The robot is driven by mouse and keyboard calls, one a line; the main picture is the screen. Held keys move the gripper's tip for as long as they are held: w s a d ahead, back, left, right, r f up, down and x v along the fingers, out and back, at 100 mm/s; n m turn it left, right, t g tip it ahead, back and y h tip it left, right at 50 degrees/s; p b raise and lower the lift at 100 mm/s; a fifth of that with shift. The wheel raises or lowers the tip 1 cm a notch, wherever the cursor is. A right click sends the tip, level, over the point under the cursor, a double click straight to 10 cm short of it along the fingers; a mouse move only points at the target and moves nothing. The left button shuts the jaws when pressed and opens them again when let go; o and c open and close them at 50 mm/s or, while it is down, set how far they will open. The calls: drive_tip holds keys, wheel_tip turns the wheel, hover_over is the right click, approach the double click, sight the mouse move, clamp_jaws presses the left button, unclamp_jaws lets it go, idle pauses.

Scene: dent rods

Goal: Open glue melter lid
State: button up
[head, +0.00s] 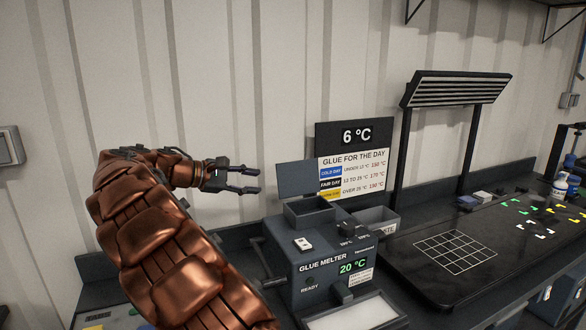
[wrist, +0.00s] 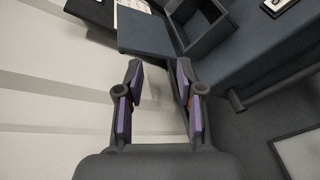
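The glue melter (head: 322,285) is a dark grey box on the bench with a green "20 °C" display. Its lid (head: 297,178) stands raised at the back of the square tank opening (head: 310,211), and the hollow inside is visible. In the wrist view the lid (wrist: 146,33) is a flat dark panel beside the open tank (wrist: 197,28). My gripper (head: 258,181) is left of the lid, apart from it, with its fingers spread. In the wrist view my gripper (wrist: 158,68) has nothing between its purple pads, and the lid lies beyond the fingertips.
A "6 °C" sign with a glue chart (head: 353,172) stands behind the melter. A grey bin (head: 374,222) is at its right. A white-filled tray (head: 352,312) is in front. A black board with a white grid (head: 455,251) lies right, under a lamp (head: 457,89).

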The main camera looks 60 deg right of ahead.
sight(293, 164)
drive_tip(key=w+d+g+h, duration=0.2)
drive_tip(key=w+d+g, duration=0.15)
drive_tip(key=d, duration=0.55)
drive_tip(key=shift+w+f+p+x, duration=0.15)
drive_tip(key=shift+p+x, duration=0.25)
drive_tip(key=shift+x, duration=2.05)
drive_tip(key=shift+w+f+p+x, duration=0.15)
drive_tip(key=shift+p+x, duration=0.25)
drive_tip(key=shift+x, duration=2)
drive_tip(key=shift+d, duration=0.2)
drive_tip(key=c, duration=0.7)
drive_tip(key=shift+r, duration=0.1)
clamp_jaws()
drive_tip(key=shift+r, duration=0.1)
